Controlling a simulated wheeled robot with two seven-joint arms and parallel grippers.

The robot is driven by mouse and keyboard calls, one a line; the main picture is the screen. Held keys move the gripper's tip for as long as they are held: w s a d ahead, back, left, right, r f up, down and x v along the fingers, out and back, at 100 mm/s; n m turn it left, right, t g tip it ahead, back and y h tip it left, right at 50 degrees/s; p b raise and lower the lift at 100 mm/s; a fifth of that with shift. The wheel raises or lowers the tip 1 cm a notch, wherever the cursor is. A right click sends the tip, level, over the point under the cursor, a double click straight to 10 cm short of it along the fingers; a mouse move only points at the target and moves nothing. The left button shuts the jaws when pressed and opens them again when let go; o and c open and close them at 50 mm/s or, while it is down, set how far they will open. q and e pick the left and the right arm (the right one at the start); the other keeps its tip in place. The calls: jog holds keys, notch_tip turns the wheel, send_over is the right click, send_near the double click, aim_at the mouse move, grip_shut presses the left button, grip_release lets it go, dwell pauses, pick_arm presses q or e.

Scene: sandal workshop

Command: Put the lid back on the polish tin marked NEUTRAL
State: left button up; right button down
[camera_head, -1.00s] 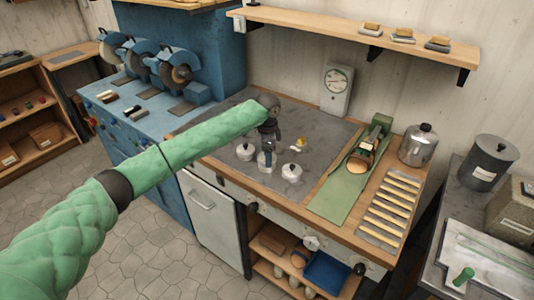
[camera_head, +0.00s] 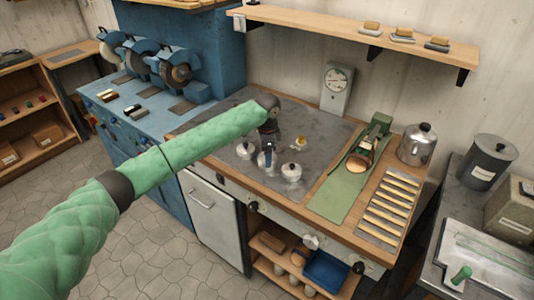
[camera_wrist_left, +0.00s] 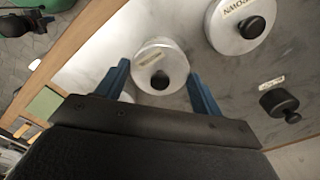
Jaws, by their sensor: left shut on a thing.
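My left gripper (camera_head: 268,150) comes down on the grey worktop from behind the row of tins. In the left wrist view its two blue fingers (camera_wrist_left: 160,80) stand either side of a pale round lid (camera_wrist_left: 168,57) with a black knob and a small label I cannot read. I cannot tell whether a tin is under it. A lidded tin marked BROWN (camera_wrist_left: 228,38) stands beside it; it looks like the left tin (camera_head: 245,151) in the head view. Another knobbed tin (camera_head: 291,173) is on the right. I cannot read NEUTRAL anywhere. My right gripper is out of view.
A dark knobbed thing (camera_wrist_left: 278,102) with a label lies near the tins. A small yellow-and-white thing (camera_head: 300,143) lies behind the right tin. The worktop's back is clear.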

pick_arm(q)
jog(key=shift+p, duration=0.45)
dwell(0.6)
jog(key=o, duration=1)
jog(key=shift+o, duration=0.9)
jog(key=shift+r, duration=0.1)
jog(key=shift+r+p, duration=2.9)
jog(key=shift+r, duration=0.5)
grip_shut()
